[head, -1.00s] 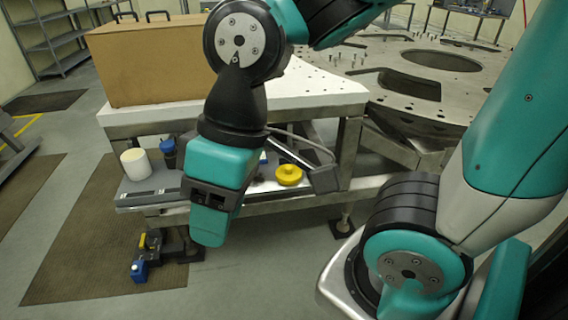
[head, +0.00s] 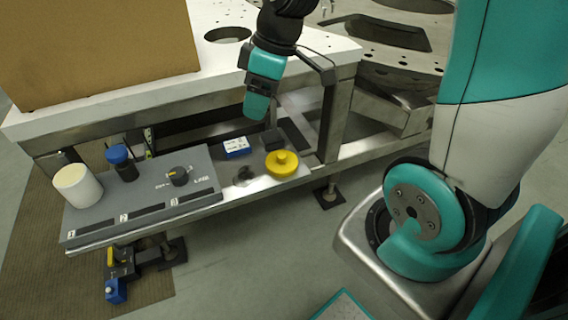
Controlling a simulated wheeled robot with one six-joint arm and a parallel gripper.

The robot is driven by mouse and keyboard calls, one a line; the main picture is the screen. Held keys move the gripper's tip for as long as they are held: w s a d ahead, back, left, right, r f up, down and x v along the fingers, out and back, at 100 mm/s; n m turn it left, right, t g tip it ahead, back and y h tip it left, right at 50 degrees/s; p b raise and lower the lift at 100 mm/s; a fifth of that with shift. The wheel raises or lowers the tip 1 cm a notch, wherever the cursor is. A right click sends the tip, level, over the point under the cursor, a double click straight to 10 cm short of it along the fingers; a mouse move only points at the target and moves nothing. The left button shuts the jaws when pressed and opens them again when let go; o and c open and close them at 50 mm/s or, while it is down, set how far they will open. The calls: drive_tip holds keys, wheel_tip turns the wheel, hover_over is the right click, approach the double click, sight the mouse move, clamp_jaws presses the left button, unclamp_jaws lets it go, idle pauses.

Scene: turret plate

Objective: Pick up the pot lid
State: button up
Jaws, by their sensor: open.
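The pot lid looks to be the round yellow disc with a raised knob (head: 282,164). It lies near the right end of the low metal shelf below the white tabletop. My gripper (head: 258,106) hangs tilted downward above and to the left of the lid, apart from it and beyond it in the picture.
On the shelf are a grey panel (head: 150,184) with a black knob, a white cylinder (head: 77,186), a blue-capped jar (head: 122,163) and a blue box (head: 236,147). The white tabletop (head: 290,72) overhangs behind.

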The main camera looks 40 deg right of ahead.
drive_tip(key=n+b, duration=0.1)
drive_tip(key=b, duration=0.1)
approach(282, 155)
drive_tip(key=f, duration=0.1)
drive_tip(key=a+f+h, duration=0.1)
drive_tip(key=f, duration=0.1)
drive_tip(key=shift+a+n, duration=0.1)
drive_tip(key=shift+n, duration=0.2)
drive_tip(key=shift+t, duration=0.3)
drive_tip(key=shift+p+x, duration=0.5)
drive_tip(key=shift+x, duration=2.6)
drive_tip(key=shift+a+r, duration=0.1)
drive_tip(key=shift+a, duration=0.05)
drive_tip(key=c, duration=1)
